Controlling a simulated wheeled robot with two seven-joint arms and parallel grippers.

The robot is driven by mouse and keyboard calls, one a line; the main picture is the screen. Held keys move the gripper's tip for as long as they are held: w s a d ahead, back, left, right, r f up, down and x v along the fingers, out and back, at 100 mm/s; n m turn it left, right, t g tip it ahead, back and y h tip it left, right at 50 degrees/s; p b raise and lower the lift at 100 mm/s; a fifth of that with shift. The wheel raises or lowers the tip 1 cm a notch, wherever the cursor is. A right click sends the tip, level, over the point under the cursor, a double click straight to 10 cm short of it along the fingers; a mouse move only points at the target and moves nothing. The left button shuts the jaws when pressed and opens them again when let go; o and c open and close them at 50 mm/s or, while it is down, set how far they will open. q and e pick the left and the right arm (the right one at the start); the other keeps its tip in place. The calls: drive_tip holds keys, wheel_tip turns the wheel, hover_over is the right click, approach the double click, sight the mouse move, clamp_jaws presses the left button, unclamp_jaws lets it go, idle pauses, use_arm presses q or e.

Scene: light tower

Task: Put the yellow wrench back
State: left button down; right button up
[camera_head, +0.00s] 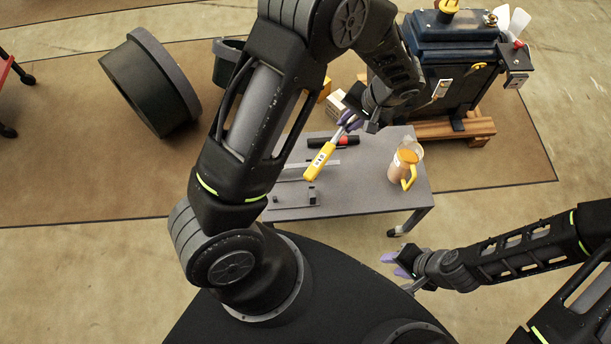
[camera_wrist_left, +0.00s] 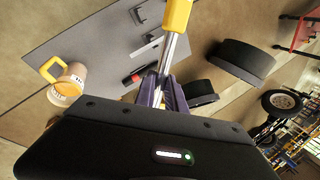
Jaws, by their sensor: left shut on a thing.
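The yellow wrench (camera_head: 320,161) has a yellow handle and a metal shaft. My left gripper (camera_head: 350,120) is shut on its metal shaft and holds it over the small grey table (camera_head: 350,195), handle pointing toward the lower left. In the left wrist view the yellow handle (camera_wrist_left: 177,15) rises to the top edge, and the purple fingers of the left gripper (camera_wrist_left: 162,92) close around the shaft. The wrench's far end is hidden by the gripper. My right gripper (camera_head: 397,262) is beside the table's front right; its purple fingers look apart, with nothing between them.
On the table are a black and red tool (camera_head: 333,142), a dark metal piece (camera_head: 312,196) and a tan mug with a yellow handle (camera_head: 404,166). A blue-black machine (camera_head: 455,60) stands behind right on a wooden pallet. A large black cylinder (camera_head: 150,82) lies at left.

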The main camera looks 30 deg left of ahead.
use_arm(q)
drive_tip(key=s+a+f+n+g+h+b, duration=0.1)
drive_tip(key=s+a+f+n+h+b, duration=0.1)
drive_tip(key=f+n+b, duration=0.4)
drive_tip(key=s+a+f+n+g+h+b, duration=0.1)
drive_tip(key=s+a+f+n+h+b, duration=0.2)
drive_tip(key=n, duration=0.8)
drive_tip(key=s+a+f+n+h+b, duration=0.3)
drive_tip(key=s+f+n+b, duration=0.3)
drive_tip(key=f+b, duration=0.5)
drive_tip(key=f+n, duration=0.1)
drive_tip(key=n, duration=0.1)
drive_tip(key=shift+s+a+f+n+g, duration=0.2)
drive_tip(key=shift+s+a+n+g, duration=0.05)
drive_tip(key=shift+a+n+g, duration=0.15)
drive_tip(key=shift+d, duration=0.1)
drive_tip(key=f+b, duration=0.1)
drive_tip(key=f, duration=0.2)
drive_tip(key=f+b, duration=0.2)
drive_tip(key=f, duration=0.1)
drive_tip(key=shift+w+d+f+b, duration=0.2)
drive_tip(key=shift+b, duration=0.1)
drive_tip(key=shift+r, duration=0.25)
